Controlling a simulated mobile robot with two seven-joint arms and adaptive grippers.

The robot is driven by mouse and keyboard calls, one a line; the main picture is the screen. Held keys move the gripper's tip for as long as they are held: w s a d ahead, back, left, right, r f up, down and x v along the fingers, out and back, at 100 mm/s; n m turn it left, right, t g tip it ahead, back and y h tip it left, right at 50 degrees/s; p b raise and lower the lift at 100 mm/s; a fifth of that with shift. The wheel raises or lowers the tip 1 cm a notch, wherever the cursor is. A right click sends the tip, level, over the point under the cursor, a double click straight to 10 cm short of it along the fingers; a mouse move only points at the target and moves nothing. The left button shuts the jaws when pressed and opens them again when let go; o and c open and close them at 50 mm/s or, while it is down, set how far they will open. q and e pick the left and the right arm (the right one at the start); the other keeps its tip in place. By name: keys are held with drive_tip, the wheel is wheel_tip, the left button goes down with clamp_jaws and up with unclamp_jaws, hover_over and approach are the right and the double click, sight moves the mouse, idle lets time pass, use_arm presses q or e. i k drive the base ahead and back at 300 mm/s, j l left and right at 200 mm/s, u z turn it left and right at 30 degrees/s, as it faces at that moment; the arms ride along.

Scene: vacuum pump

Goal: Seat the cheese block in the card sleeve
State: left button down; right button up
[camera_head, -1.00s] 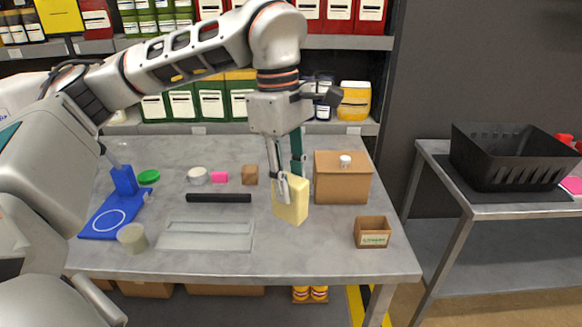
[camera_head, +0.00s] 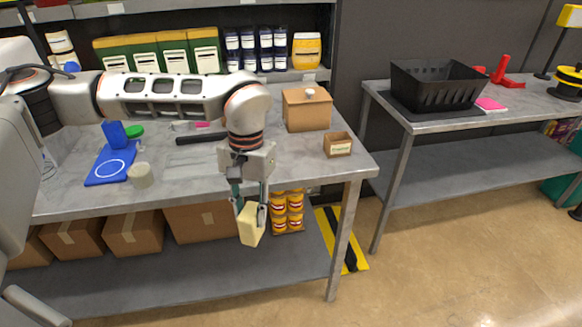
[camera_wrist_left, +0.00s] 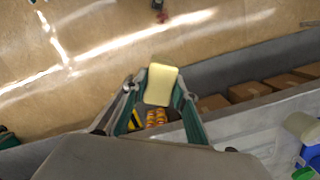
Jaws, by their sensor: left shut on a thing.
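The cheese block (camera_head: 250,224) is pale yellow. My left gripper (camera_head: 249,208) points down and is shut on it, holding it in the air in front of the table's front edge. The block also shows between the fingers in the left wrist view (camera_wrist_left: 160,84), with the floor beyond it. The card sleeve looks to be the small open-topped brown card box (camera_head: 338,146) with a pale label, standing on the table near its right front corner. The gripper is lower left of the sleeve in the head view, well apart from it. My right gripper is not in view.
A larger brown carton (camera_head: 306,114) with a white knob stands behind the sleeve. A blue stand (camera_head: 112,165) and a pale round pot (camera_head: 141,175) are at the table's left. A black crate (camera_head: 436,88) sits on the right-hand table. Cardboard boxes (camera_head: 133,231) fill the lower shelf.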

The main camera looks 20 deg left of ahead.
sight(336, 152)
drive_tip(key=i+l+u, duration=0.25)
drive_tip(key=l, duration=0.25)
drive_tip(key=i+l+u, duration=0.15)
drive_tip(key=l+u, duration=0.15)
drive_tip(key=l, duration=0.15)
drive_tip(key=i+l+u, duration=0.1)
drive_tip(key=l+u, duration=0.15)
drive_tip(key=l, duration=0.3)
drive_tip(key=l+u, duration=0.25)
drive_tip(key=l, duration=0.3)
drive_tip(key=i, duration=0.05)
